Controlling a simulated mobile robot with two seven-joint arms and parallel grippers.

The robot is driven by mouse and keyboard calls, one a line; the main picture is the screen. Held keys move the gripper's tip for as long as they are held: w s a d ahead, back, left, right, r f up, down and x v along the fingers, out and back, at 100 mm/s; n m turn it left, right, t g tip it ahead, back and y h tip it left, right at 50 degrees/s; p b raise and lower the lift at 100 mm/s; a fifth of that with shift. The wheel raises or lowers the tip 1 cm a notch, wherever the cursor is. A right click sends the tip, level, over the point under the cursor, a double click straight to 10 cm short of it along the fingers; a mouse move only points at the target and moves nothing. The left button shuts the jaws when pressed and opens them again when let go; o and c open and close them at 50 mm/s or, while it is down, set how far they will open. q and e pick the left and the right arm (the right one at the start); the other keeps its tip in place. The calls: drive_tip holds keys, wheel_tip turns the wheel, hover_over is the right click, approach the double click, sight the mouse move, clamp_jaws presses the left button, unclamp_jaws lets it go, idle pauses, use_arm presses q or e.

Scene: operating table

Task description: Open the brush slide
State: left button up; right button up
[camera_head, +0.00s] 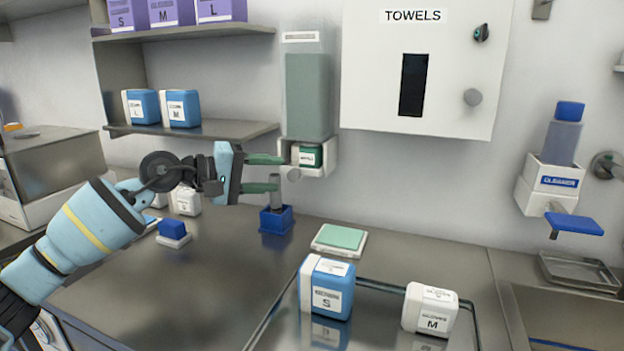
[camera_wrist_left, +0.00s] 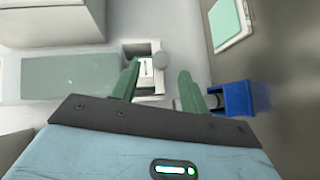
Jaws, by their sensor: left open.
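The brush dispenser is a tall greenish column (camera_head: 308,95) on the back wall, and it also shows in the left wrist view (camera_wrist_left: 75,78). At its foot is a white housing with a green, labelled box (camera_head: 308,155) in its opening. My left gripper (camera_head: 280,173) is open and empty. My right gripper is not in view.
A blue holder (camera_head: 276,221) with a grey upright piece stands just below my left gripper. A green-topped white box (camera_head: 339,240) lies on the counter. A blue box (camera_head: 327,287) and a white box (camera_head: 430,309) stand on a tray in front. The towel cabinet (camera_head: 425,75) hangs to the right.

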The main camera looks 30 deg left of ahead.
sight(289, 177)
use_arm(q)
drive_tip(key=p+x, duration=0.1)
drive_tip(key=x, duration=0.5)
drive_tip(key=shift+w+d+p, duration=0.1)
drive_tip(key=shift+w+p, duration=0.1)
drive_tip(key=shift+p, duration=0.2)
drive_tip(key=shift+w+d+f, duration=0.25)
drive_tip(key=shift+w+d, duration=0.05)
drive_tip(key=shift+w, duration=0.2)
drive_tip(key=shift+f, duration=0.1)
clamp_jaws()
